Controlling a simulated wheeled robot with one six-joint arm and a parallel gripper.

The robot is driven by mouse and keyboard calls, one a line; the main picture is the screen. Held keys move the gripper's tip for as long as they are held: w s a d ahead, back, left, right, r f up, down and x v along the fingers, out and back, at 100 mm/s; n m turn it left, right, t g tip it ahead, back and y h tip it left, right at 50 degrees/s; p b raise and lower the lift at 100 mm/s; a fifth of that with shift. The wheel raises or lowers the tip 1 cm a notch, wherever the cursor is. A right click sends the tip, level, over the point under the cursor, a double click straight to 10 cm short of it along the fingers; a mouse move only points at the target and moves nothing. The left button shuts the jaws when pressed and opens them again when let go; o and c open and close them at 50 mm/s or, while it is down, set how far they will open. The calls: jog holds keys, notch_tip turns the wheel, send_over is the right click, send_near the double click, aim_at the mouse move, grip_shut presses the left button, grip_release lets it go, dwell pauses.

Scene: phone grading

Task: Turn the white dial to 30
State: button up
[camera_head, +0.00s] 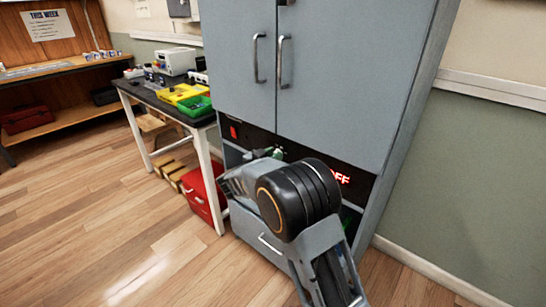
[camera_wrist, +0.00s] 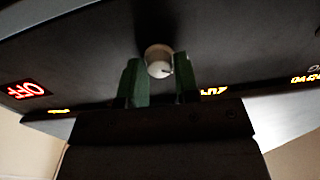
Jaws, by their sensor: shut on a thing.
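The white dial (camera_wrist: 159,65) shows in the wrist view on a dark panel, with a dark pointer mark on its face. My gripper (camera_wrist: 158,76) has its two green fingers on either side of the dial and is shut on it. In the head view, my gripper (camera_head: 274,153) reaches the dark panel below the grey cabinet doors, and the arm hides most of that spot. I cannot read which number the dial points to.
A red OFF display (camera_wrist: 27,90) lights the panel, upside down in the wrist view. A red switch (camera_head: 233,132) sits at the panel's left. The grey cabinet (camera_head: 340,60) stands above. A workbench (camera_head: 150,98) with yellow and green bins stands left, a red box (camera_head: 205,192) below.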

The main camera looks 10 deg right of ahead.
jog(key=shift+s+d+f+m+b, duration=0.15)
jog(key=shift+m+b, duration=2.6)
jog(key=shift+m, duration=1.55)
jog(key=shift+a+f+m+b, duration=0.1)
jog(key=shift+m+b, duration=2.6)
jog(key=shift+m, duration=1.6)
jog(key=o, duration=0.9)
jog(key=shift+r, duration=0.1)
